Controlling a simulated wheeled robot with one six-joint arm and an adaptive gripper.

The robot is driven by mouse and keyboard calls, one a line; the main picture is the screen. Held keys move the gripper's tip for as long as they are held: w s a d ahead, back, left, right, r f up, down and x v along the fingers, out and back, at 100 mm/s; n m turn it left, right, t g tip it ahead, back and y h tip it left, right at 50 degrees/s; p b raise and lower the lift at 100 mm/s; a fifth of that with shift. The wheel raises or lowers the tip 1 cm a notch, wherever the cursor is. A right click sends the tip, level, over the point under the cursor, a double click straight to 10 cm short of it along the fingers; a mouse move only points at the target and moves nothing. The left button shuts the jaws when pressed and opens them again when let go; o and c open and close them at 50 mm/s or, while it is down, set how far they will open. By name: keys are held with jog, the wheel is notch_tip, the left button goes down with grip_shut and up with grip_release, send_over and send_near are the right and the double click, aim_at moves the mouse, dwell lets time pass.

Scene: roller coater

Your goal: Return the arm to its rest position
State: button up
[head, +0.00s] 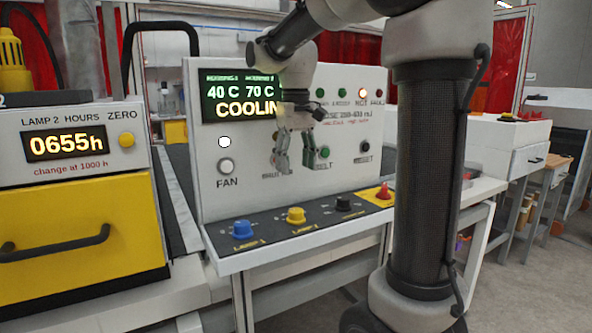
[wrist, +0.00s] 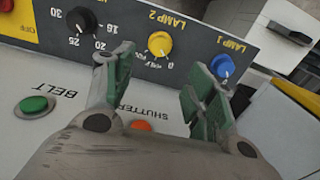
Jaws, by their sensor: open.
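My gripper (head: 296,152) is open and empty in front of the white control panel (head: 210,160) in the head view. In the wrist view its two green fingers (wrist: 160,95) are spread apart, with the panel's lower part between and beyond them. My arm comes from the upper right and covers part of the panel's display and labels. In the head view the display (head: 229,100) reads 40 C, 70 C and "COOLIN", the rest hidden. I cannot tell whether the fingers touch the panel.
Below the panel are a blue knob (head: 243,229), a yellow knob (head: 296,215), a black knob (head: 343,203) and a red knob (head: 384,191). A yellow drawer (head: 75,225) with a black handle stands at left, under an hours display (head: 66,144) reading 0655h. Open floor shows at lower right.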

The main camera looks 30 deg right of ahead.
dwell(0.3)
jog(key=f, duration=0.3)
jog(key=shift+s+f, duration=0.1)
jog(key=shift+s, duration=0.3)
jog(key=s+f+t, duration=0.1)
jog(key=s+t, duration=0.1)
jog(key=s, duration=0.7)
jog(key=s+f+t, duration=0.2)
jog(key=s, duration=0.7)
jog(key=shift+s+d+f, duration=0.25)
jog(key=shift+s+f, duration=0.05)
